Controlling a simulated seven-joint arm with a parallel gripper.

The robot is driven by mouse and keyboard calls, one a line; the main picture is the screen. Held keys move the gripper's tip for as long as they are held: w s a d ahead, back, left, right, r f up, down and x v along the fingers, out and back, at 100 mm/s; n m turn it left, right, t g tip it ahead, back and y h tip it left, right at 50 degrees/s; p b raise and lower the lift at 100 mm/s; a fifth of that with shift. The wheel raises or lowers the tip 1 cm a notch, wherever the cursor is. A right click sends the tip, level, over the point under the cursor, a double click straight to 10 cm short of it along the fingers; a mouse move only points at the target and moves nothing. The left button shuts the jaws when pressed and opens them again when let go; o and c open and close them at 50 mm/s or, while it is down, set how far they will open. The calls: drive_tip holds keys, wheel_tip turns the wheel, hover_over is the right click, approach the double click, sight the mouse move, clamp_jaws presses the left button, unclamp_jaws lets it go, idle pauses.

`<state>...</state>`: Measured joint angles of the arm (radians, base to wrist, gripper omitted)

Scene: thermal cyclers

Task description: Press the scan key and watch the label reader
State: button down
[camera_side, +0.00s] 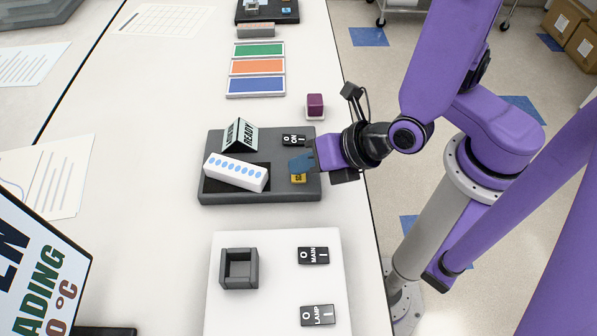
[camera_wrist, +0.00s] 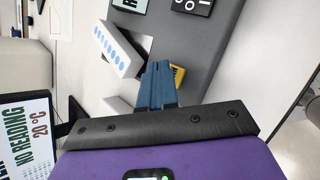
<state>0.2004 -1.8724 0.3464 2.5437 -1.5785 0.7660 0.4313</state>
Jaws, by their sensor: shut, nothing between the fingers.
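The label reader is a dark grey base (camera_side: 260,194) in the middle of the side view. A yellow key (camera_side: 299,179), its lettering too small to read, sits on its right part; it also shows in the wrist view (camera_wrist: 179,73). A tent-shaped sign (camera_side: 240,136) on the base reads "READY". A white strip with blue dots (camera_side: 235,172) lies slanted over a dark recess in the base. My gripper (camera_side: 299,164) is shut and empty, its blue fingers just behind the yellow key. In the wrist view the fingertips (camera_wrist: 158,68) partly cover the key; contact cannot be told.
A black rocker switch (camera_side: 294,140) is behind my fingers. A white panel (camera_side: 275,319) in front bears a grey open box (camera_side: 239,269) and switches marked MAIN (camera_side: 313,255) and LAMP (camera_side: 317,315). A purple-topped block (camera_side: 315,103) stands behind. A screen (camera_wrist: 27,135) reads "NO READING 20 °C".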

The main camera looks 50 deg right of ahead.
sight(304, 176)
drive_tip(key=shift+f, duration=0.35)
idle(0.6)
drive_tip(key=shift+r, duration=0.8)
drive_tip(key=shift+r, duration=0.1)
drive_tip(key=shift+r, duration=2.4)
